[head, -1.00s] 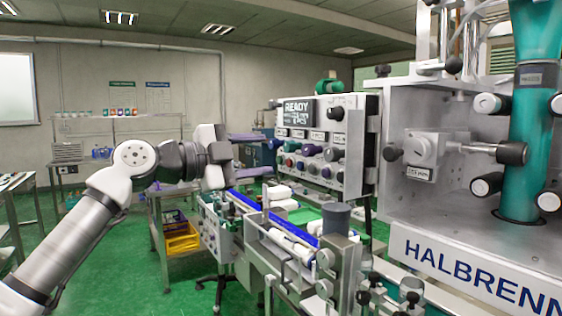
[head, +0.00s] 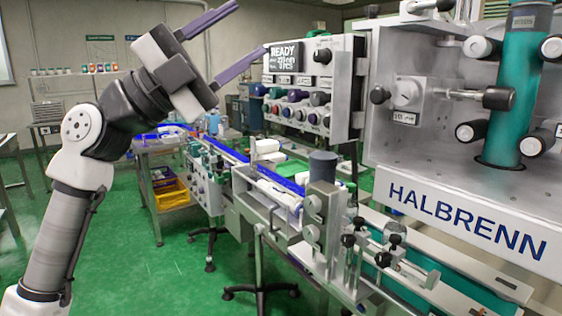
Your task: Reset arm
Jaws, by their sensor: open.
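My arm stands at the left of the head view, rising from the bottom left corner and bending at a round joint. My gripper (head: 240,36) is at the top, left of the middle, tilted up and to the right. Its two purple fingers are spread apart, with nothing between them. The gripper is in the air, left of the control panel (head: 338,88) and above the conveyor line. In the picture the lower finger's tip comes close to the panel's left edge; the gap in depth cannot be told.
The HALBRENN machine (head: 465,222) with a teal column (head: 513,100) fills the right. A conveyor (head: 237,153) carrying white bottles (head: 280,193) runs through the middle. A yellow crate (head: 171,193) sits on a cart shelf behind it. Green floor (head: 150,270) is clear at front left.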

